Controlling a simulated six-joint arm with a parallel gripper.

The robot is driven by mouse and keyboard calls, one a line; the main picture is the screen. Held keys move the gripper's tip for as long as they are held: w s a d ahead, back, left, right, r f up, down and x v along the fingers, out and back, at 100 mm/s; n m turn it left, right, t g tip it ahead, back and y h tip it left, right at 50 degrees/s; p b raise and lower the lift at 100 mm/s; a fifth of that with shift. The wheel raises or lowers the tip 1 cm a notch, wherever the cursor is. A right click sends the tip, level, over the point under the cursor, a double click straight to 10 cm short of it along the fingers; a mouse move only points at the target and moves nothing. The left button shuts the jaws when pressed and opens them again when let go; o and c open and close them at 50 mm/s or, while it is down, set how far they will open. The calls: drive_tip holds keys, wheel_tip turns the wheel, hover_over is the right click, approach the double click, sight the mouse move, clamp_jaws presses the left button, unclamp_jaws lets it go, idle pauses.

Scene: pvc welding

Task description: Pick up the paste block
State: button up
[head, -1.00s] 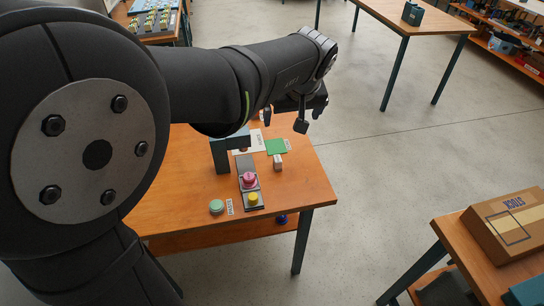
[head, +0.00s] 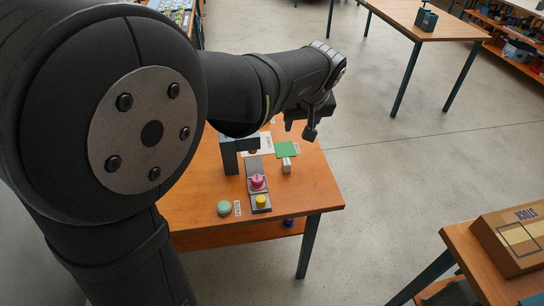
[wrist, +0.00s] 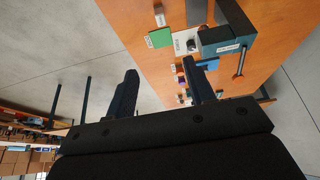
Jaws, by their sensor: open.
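I cannot tell for certain which object is the paste block. A small pale block (head: 286,165) stands on the wooden table (head: 318,190), in front of a green square pad (head: 287,149). In the wrist view the pale block (wrist: 159,15) is beside the green pad (wrist: 160,38), near the top edge. A round green piece (head: 224,208) lies at the table's front, with a small label beside it too small to read surely. My gripper (head: 299,128) is over the table's back right part. In the wrist view its fingers (wrist: 162,86) are apart with nothing held.
A dark teal bracket-shaped fixture (head: 229,157) stands left of the pad. A grey panel with a pink knob (head: 258,182) and a yellow button (head: 261,201) is at the table's middle. A cardboard box (head: 515,240) lies on another table at right.

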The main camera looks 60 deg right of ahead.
approach(287, 163)
drive_tip(key=x, duration=0.5)
drive_tip(key=shift+w+f, duration=0.1)
drive_tip(key=shift+w, duration=0.25)
drive_tip(key=shift+s+x, duration=0.15)
drive_tip(key=shift+x, duration=1.3)
drive_tip(key=shift+s+x, duration=0.15)
drive_tip(key=shift+x, duration=1.3)
drive_tip(key=shift+d+f, duration=0.1)
drive_tip(key=shift+c, duration=0.4)
drive_tip(key=c, duration=1)
